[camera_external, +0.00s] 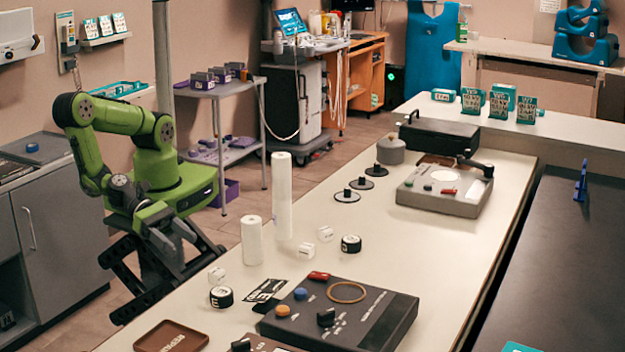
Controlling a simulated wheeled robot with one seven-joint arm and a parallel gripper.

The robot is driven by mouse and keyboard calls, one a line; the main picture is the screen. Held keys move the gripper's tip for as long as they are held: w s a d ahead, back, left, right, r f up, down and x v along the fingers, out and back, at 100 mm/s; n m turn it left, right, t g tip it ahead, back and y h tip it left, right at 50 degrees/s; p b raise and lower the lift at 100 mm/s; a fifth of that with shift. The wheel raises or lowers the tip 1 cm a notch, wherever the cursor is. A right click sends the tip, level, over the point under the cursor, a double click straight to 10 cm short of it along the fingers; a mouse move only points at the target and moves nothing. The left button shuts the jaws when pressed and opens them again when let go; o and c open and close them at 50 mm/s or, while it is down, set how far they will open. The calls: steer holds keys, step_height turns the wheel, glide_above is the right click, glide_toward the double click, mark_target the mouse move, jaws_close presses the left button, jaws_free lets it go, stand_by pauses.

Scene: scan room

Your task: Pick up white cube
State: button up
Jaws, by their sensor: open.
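Several small white cubes stand on the long pale table. One white cube (306,251) is just right of the short white roll, another cube (325,233) is a little farther back, and a third cube (217,275) lies near the table's left edge. Dark marks on the cubes are too small to read. My gripper (187,230), at the end of my green arm, is open beside the left edge of the table. It is apart from all the cubes, and nothing shows between its fingers.
Two white rolls, one tall (282,195) and one short (252,240), stand between my gripper and the right-hand cubes. Black-and-white round pieces (351,244) (221,297) sit beside cubes. A dark control panel (345,315) and brown tray (171,338) lie in front. The table's middle right is clear.

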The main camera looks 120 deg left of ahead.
mark_target(215, 270)
steer(key=b+x, duration=0.1)
steer(key=x, duration=1.1)
steer(key=shift+w+f, duration=0.2)
steer(key=shift+s, duration=0.1)
steer(key=shift+c, duration=0.4)
steer(key=c, duration=1)
